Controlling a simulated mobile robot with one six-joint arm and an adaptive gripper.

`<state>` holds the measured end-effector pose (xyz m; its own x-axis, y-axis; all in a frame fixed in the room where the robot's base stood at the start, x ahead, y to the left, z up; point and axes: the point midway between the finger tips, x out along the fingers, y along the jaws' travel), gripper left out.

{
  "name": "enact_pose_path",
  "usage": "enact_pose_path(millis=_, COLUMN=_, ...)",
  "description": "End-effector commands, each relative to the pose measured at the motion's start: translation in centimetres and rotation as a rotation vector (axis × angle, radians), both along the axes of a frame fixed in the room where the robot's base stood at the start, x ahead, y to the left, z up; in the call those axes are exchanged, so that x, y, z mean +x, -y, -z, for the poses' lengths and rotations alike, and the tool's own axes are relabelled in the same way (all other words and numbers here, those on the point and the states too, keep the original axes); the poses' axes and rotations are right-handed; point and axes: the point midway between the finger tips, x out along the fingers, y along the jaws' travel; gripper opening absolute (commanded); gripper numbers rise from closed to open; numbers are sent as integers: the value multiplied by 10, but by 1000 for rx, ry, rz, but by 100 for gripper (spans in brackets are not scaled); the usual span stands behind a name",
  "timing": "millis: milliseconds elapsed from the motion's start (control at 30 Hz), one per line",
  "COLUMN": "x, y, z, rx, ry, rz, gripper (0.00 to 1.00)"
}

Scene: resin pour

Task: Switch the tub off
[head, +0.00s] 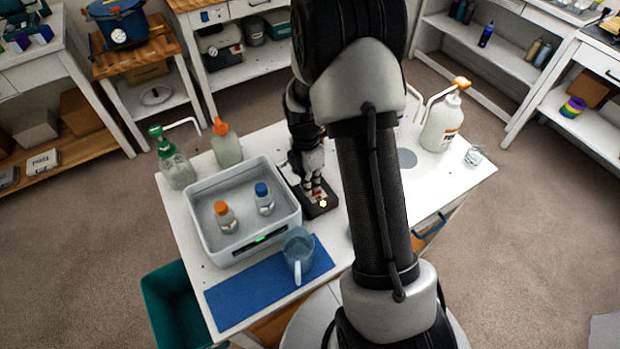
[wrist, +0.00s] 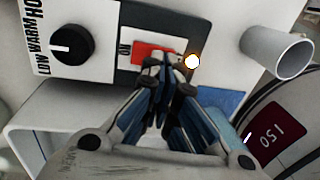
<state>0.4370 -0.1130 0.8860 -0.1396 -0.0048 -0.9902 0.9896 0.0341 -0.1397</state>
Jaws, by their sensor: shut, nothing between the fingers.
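The tub (head: 207,250) is a pale grey open basin on the white table, with a small green light on its front. An orange-capped bottle (head: 225,217) and a blue-capped bottle (head: 264,200) stand inside. A dark control box (head: 325,211) lies just right of the tub. In the wrist view a red switch (wrist: 150,52) sits on a black plate, beside a glowing lamp (wrist: 192,61). My gripper (head: 314,194) is shut and empty at this box. In the wrist view its fingertips (wrist: 163,62) overlap the switch's right end; contact is unclear.
A black knob (wrist: 72,45) marked LOW, WARM sits left of the switch. A clear jug (head: 298,252) stands on the blue mat (head: 245,295). Pump bottles stand behind the tub (head: 176,168) and at the right (head: 442,122). The table's right front is clear.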

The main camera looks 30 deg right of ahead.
Motion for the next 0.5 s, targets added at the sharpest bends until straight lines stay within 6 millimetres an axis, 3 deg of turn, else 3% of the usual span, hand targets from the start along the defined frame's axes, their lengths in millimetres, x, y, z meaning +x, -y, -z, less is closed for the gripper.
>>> enact_pose_path(millis=500, x=-5, y=0, z=8, rx=0, ry=0, rz=0, gripper=0)
